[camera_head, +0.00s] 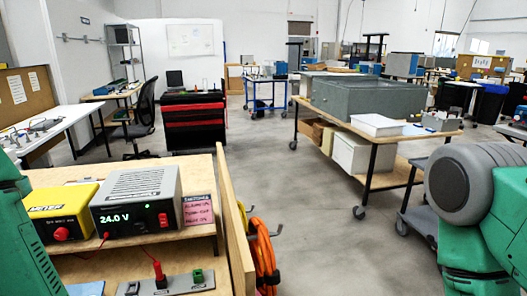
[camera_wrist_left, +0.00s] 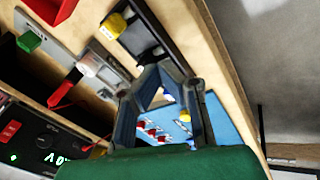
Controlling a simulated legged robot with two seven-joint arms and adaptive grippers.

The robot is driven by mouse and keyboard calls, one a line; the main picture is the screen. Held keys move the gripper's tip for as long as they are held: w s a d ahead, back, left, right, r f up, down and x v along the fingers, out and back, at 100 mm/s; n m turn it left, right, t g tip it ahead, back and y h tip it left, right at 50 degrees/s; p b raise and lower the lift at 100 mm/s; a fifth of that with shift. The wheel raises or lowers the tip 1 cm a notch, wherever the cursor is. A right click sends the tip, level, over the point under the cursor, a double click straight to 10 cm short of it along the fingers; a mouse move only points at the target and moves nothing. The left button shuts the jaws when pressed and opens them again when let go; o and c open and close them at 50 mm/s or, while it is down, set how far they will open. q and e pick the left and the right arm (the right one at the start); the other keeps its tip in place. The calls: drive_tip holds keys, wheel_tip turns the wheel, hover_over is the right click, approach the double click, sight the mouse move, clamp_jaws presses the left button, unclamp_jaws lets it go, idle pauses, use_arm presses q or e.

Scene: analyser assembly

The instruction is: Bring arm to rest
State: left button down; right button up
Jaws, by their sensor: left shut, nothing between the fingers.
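My left gripper (camera_wrist_left: 155,62) shows in the left wrist view with its dark fingers shut and nothing between them. It is over the workbench, in front of a blue panel with small red and white parts (camera_wrist_left: 155,132). In the head view my green left arm (camera_head: 22,245) is at the left edge, and its gripper is out of the picture. My green and grey right arm (camera_head: 485,205) is at the right edge. The right gripper is not in view.
On the near wooden bench are a yellow meter (camera_head: 60,213), a power supply (camera_head: 137,205) reading 24.0 V and a red plug (camera_head: 159,275) on a grey strip. An orange cable (camera_head: 265,262) hangs beside the bench's side panel. A wheeled cart (camera_head: 375,155) stands right; the floor between is clear.

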use_arm(q)
drive_tip(key=s+a+f+m+g+h, duration=0.1)
drive_tip(key=s+a+f+m+g, duration=0.1)
drive_tip(key=s+f+m, duration=0.5)
drive_tip(key=s+a+f+m+g, duration=0.1)
drive_tip(key=s+f+m+g, duration=0.25)
drive_tip(key=s+m, duration=0.6)
wheel_tip(320, 180, down, 10)
drive_tip(key=w+d+t+b, duration=0.1)
drive_tip(key=b, duration=0.8)
drive_tip(key=shift+w+r+b, duration=0.15)
drive_tip(key=shift+r+b, duration=0.05)
drive_tip(key=shift+b, duration=0.2)
drive_tip(key=c, duration=1.7)
unclamp_jaws()
drive_tip(key=shift+d+f+t, duration=0.1)
drive_tip(key=shift+f+t, duration=0.1)
drive_tip(key=shift+t, duration=0.05)
drive_tip(key=shift+c, duration=0.2)
drive_tip(key=o, duration=0.3)
drive_tip(key=shift+w, duration=0.1)
drive_tip(key=shift+r, duration=0.1)
